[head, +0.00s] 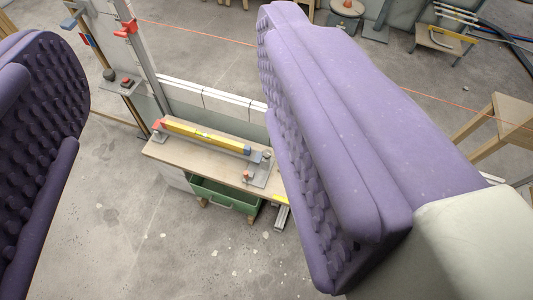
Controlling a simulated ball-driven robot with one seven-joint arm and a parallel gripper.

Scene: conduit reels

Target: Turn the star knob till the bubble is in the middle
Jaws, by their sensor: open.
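A long yellow bar like a spirit level (205,138), with a red left end and a blue right end, lies along a small wooden bench (170,156). Its bubble is too small to make out. At the bar's right end is a grey plate (258,180) with small knob-like parts, one of them reddish (248,175); I cannot tell which is the star knob. My gripper (180,130) is open, its two purple studded fingers wide apart at left and right. The bench shows between them, farther off and below. The right finger hides the bench's right part.
A green bin (224,196) sits under the bench. A metal upright (143,55) with a red clamp rises at its left, beside a small shelf (120,84). An orange line (195,32) crosses behind. A wooden stool (500,122) stands right. The front floor is clear apart from light specks.

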